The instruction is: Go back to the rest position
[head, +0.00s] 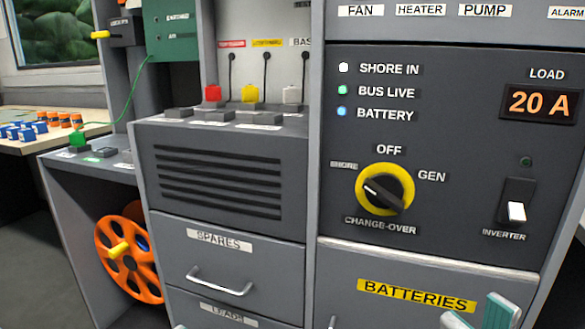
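My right gripper (478,317) shows at the bottom right edge. Its two pale teal fingertips stand apart with a gap between them, and nothing shows in the gap. It is in front of the cabinet door with the yellow BATTERIES label (416,296), below the control panel (455,120). The rest of the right arm is below the picture. My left gripper is not in view.
The panel carries a yellow-ringed change-over knob (385,190), its white mark toward SHORE, and an inverter switch (516,205). SPARES drawer (225,265) is shut, its handle standing out. An orange reel (128,255) is at left. A desk (45,130) holds small blue and orange items.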

